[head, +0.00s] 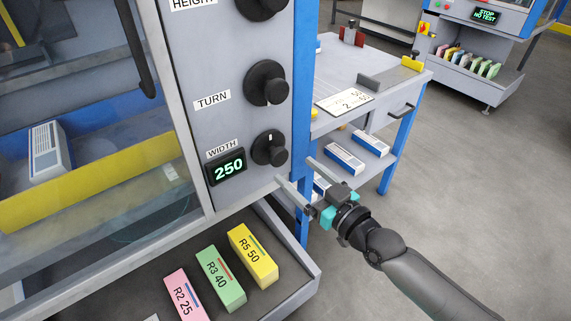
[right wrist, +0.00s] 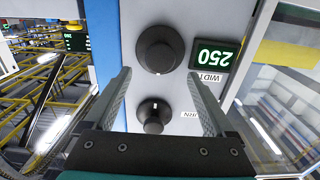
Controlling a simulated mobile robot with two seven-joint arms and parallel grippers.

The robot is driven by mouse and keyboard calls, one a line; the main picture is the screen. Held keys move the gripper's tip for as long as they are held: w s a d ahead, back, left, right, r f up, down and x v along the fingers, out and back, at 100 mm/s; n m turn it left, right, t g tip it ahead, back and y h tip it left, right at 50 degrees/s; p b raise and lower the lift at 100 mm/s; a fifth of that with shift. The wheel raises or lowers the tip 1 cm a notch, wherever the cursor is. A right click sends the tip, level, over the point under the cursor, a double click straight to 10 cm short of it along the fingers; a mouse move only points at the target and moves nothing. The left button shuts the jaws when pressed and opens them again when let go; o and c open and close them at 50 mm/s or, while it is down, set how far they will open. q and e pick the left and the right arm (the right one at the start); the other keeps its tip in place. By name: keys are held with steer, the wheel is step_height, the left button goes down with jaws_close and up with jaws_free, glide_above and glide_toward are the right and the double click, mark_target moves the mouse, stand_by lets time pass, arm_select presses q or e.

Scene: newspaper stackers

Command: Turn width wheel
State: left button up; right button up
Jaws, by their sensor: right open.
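The width wheel (head: 270,148) is a black round knob on the grey machine panel, right of the green "250" display (head: 227,168). A white mark shows near its top in the head view. The right wrist view shows the width wheel (right wrist: 160,49) upside down, beside the display (right wrist: 213,56). My right gripper (head: 297,172) is open and empty. In the head view, it is below and right of the wheel, apart from it. In the right wrist view, its fingers (right wrist: 158,75) point toward the panel, with the wheel just beyond the tips. My left gripper is not in view.
The turn wheel (head: 268,83) sits above the width wheel. A tray (head: 305,278) with coloured boxes juts out below the panel. A blue post (head: 304,60) edges the panel. A side table (head: 352,62) stands behind my gripper. Bare floor lies to the right.

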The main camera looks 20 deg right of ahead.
mark_target(281, 157)
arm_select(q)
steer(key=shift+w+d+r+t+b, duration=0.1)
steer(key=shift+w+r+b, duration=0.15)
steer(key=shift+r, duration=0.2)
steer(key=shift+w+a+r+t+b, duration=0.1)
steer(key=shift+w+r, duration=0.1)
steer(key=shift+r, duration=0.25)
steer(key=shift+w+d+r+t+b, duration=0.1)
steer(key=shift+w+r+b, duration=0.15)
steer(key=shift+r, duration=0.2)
arm_select(e)
steer(key=shift+x, duration=2.55)
steer(key=c, duration=1.4)
steer(key=shift+o, duration=0.2)
